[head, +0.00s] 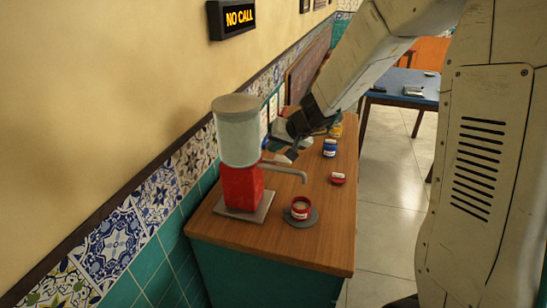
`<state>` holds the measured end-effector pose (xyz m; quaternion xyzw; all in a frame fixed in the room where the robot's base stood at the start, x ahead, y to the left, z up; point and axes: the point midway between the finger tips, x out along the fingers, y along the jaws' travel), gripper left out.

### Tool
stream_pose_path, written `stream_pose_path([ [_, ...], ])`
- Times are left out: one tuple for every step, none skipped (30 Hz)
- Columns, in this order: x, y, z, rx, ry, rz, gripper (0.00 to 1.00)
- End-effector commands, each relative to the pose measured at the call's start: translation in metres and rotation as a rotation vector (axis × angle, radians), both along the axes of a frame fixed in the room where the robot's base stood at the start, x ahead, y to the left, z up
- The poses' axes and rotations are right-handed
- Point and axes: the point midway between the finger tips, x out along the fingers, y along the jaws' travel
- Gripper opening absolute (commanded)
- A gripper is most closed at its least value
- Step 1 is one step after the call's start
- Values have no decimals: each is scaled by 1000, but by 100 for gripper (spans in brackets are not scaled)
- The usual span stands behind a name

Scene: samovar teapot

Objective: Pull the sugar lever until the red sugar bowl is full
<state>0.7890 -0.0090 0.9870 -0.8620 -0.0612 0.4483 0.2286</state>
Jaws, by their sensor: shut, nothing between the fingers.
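The sugar dispenser stands on the wooden counter, with a red base (241,187) and a clear, whitish container (238,138) under a round lid. Its grey spout (290,172) reaches right. The red sugar bowl (301,207) stands open on a round grey disc (301,218), below and a little right of the spout's end. Its inside looks pale; the fill level is too small to tell. My gripper (284,157) is shut and empty, just right of the container and above the spout's root. The sugar lever is not clear there; I cannot tell if the gripper touches it.
A small red lidded item (338,178), a blue jar (330,148) and a yellow jar (336,130) stand along the counter's right side. The tiled wall (112,240) borders the left. The counter's front right (325,250) is clear.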

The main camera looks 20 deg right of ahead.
Motion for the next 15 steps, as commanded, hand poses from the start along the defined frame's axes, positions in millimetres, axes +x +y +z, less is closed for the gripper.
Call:
stream_pose_path([
  [0,0,0,0,0,0,0],
  [0,0,0,0,0,0,0],
  [0,0,0,0,0,0,0],
  [0,0,0,0,0,0,0],
  [0,0,-1,0,0,0,0],
  [0,0,-2,0,1,0,0],
  [-1,0,-3,0,1,0,0],
  [-1,0,-4,1,1,0,0],
  [-1,0,-5,1,2,-1,0],
  [-1,0,-6,1,1,0,0],
  [-1,0,-7,0,1,0,0],
  [-2,0,-8,1,1,0,0],
  [-2,0,-8,1,1,0,0],
  [-2,-1,-9,1,0,-1,0],
  [-2,-1,-9,1,0,-1,0],
])
